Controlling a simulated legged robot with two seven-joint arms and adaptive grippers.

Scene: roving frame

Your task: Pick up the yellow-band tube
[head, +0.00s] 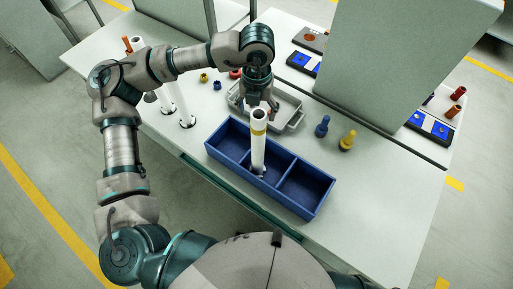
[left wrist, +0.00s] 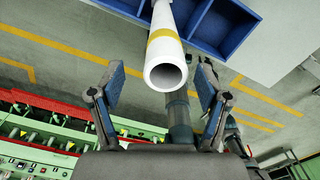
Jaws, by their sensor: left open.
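The yellow-band tube (head: 258,153) is white with a yellow ring near its open top. It stands roughly upright in the blue divided bin (head: 228,171), around the middle compartment; its foot is partly hidden by the bin wall. My left gripper (head: 261,106) is open and empty, close to the tube's top end. In the left wrist view, the tube's open end (left wrist: 165,60) appears between the two spread fingers (left wrist: 158,88), with no finger visibly touching it. My right gripper is out of view.
A grey tray (head: 291,124) lies behind the bin, partly under my left gripper. A blue peg (head: 322,126) and a yellow peg (head: 347,140) stand to the right. Other white tubes (head: 183,106) stand at left. A pale panel (head: 405,55) rises at back right.

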